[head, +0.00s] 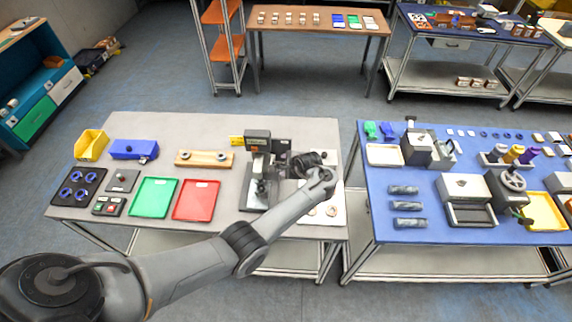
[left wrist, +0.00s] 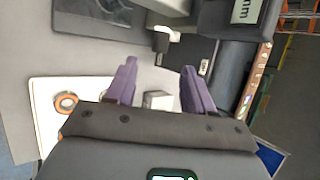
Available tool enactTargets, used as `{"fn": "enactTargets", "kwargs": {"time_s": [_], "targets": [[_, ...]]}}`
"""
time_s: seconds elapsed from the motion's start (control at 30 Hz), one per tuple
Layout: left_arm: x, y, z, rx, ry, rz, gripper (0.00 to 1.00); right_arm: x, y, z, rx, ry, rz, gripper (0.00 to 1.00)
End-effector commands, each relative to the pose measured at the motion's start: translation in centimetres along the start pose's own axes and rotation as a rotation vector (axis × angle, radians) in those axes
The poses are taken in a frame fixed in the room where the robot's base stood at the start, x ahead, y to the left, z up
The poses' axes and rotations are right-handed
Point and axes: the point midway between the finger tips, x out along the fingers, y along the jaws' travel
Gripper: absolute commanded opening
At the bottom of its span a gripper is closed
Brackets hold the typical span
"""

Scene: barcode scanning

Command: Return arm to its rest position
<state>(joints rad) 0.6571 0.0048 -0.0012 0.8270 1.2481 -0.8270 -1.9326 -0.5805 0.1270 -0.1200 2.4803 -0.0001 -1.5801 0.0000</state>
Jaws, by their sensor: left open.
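My left arm reaches from the lower left across the grey table (head: 120,215) in the head view. My left gripper (head: 303,163) is over the right part of that table, beside the barcode station (head: 258,165). In the left wrist view its two purple fingers (left wrist: 158,88) are spread apart. Nothing is held between them. A small light block (left wrist: 158,100) shows beyond the fingers, apart from them as far as I can tell. My right gripper is in neither view.
A green tray (head: 153,198) and a red tray (head: 196,200) lie left of the station. A white board (left wrist: 45,110) with an orange-rimmed ring (left wrist: 66,103) lies near the gripper. A blue table (head: 375,215) with several items stands at the right.

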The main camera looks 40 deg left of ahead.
Motion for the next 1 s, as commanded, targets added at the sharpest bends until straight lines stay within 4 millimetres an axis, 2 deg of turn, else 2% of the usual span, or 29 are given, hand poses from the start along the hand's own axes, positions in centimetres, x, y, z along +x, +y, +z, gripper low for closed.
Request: {"fn": "enactTargets", "kwargs": {"time_s": [0.3,0.37,0.47,0.57,0.63,0.7,0.8,0.9,1.0], "targets": [[0.1,0.2,0.0,0.003,-0.002,0.002,0.53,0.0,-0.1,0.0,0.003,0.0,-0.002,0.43],[0.5,0.8,0.2,0.009,-0.007,0.007,0.53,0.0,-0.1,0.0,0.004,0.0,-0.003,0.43],[1.7,2.9,1.0,0.031,-0.027,0.026,0.53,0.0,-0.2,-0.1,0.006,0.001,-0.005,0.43],[3.8,6.5,2.5,0.071,-0.064,0.058,0.53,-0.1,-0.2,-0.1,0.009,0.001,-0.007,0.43],[5.6,9.9,4.3,0.11,-0.098,0.086,0.53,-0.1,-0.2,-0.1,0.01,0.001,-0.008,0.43],[7.4,13.9,6.7,0.15,-0.132,0.109,0.53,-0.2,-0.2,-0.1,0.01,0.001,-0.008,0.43],[9.1,18.7,9.8,0.216,-0.131,0.115,0.53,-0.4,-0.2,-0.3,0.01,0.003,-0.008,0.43],[9.5,22.5,11.7,0.272,-0.068,0.122,0.53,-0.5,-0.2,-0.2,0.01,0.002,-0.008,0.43],[8.5,25.8,12.8,0.269,0.029,0.136,0.53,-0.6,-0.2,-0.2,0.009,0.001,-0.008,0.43]]}}
